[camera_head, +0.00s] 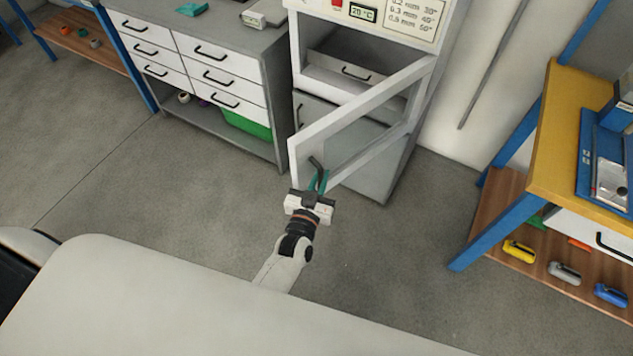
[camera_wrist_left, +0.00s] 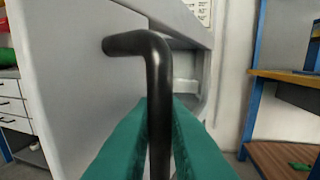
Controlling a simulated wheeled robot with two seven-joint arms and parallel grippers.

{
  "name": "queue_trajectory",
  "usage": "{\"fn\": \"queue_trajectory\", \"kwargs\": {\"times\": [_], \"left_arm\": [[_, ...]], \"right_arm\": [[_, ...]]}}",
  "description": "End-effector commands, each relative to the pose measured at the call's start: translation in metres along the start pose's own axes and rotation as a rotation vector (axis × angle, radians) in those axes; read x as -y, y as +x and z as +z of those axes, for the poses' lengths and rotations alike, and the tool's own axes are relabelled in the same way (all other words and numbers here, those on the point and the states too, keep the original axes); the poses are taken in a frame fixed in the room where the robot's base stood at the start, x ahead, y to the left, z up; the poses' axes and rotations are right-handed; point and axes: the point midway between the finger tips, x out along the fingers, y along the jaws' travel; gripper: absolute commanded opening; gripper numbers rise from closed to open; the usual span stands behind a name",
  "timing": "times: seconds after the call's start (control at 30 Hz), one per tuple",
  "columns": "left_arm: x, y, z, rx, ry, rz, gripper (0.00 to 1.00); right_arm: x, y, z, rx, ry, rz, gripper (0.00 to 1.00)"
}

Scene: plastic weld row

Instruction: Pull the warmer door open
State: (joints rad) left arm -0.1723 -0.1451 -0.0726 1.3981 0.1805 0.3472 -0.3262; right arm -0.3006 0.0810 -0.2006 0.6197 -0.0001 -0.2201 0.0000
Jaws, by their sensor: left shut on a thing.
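The warmer (camera_head: 368,168) is a tall white and grey cabinet at the upper middle of the head view. Its framed door (camera_head: 340,116) stands open, swung out toward me, with a glass pane. The door's black bar handle (camera_head: 316,162) is near its free edge. My left gripper (camera_head: 318,182) has teal fingers and is shut on that handle. In the left wrist view the black handle (camera_wrist_left: 158,90) runs between the teal fingers, beside the pale door face (camera_wrist_left: 85,70). My right gripper is not in view.
A grey drawer cabinet (camera_head: 272,75) with white drawers stands left of the warmer, a green bin (camera_head: 247,125) below. A yellow-topped workbench (camera_head: 552,130) with blue legs is at the right. The floor (camera_head: 400,255) between is clear.

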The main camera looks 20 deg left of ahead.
Motion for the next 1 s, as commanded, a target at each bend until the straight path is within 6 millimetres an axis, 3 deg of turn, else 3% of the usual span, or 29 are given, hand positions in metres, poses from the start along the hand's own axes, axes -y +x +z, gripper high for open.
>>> {"fn": "queue_trajectory", "kwargs": {"times": [0.33, 0.37, 0.47, 0.77, 1.0], "left_arm": [[0.002, 0.003, 0.005, 0.012, -0.002, -0.002, 0.0], [0.002, 0.003, 0.005, 0.012, -0.002, -0.002, 0.16], [0.002, 0.003, 0.004, 0.01, -0.002, -0.002, 0.32], [0.001, 0.0, 0.002, 0.005, -0.001, -0.001, 0.32], [0.001, -0.034, 0.0, 0.002, -0.001, -0.001, 0.32]], "right_arm": [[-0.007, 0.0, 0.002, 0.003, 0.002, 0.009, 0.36], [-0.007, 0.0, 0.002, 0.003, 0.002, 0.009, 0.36], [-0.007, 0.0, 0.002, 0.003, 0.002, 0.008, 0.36], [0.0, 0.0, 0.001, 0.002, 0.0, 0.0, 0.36], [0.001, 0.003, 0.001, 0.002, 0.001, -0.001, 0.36]]}}
